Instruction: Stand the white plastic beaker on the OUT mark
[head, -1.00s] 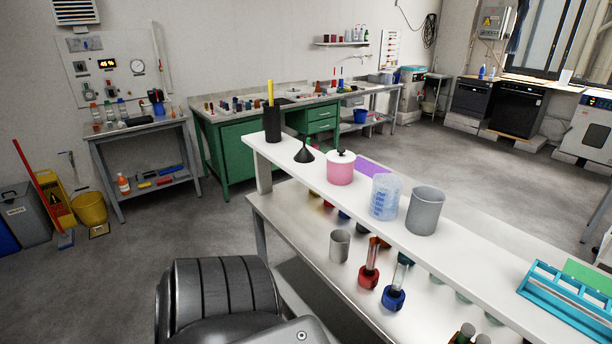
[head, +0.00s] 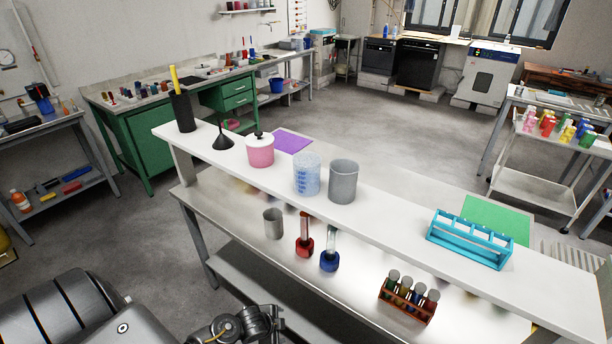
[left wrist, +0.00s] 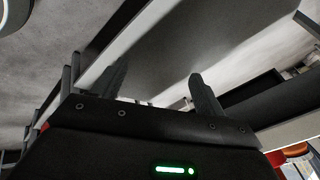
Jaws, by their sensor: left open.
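No beaker that is plainly white plastic stands out. On the white raised shelf are a translucent beaker with blue markings (head: 307,175) and, touching or close beside it on the right, a grey beaker (head: 343,182). A small grey cup (head: 273,224) stands on the lower steel top. No OUT mark can be made out. My left gripper (left wrist: 162,84) shows in the left wrist view with its two dark fingers apart and nothing between them. Its place relative to the beakers cannot be told. My right gripper is in neither view.
The raised shelf (head: 398,217) also bears a pink pot (head: 260,151), a black funnel (head: 223,141) and a teal rack (head: 468,243). A brown tube rack (head: 408,298) sits below. A white oven (head: 487,75) and a bottle-laden trolley (head: 545,150) stand beyond clear floor.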

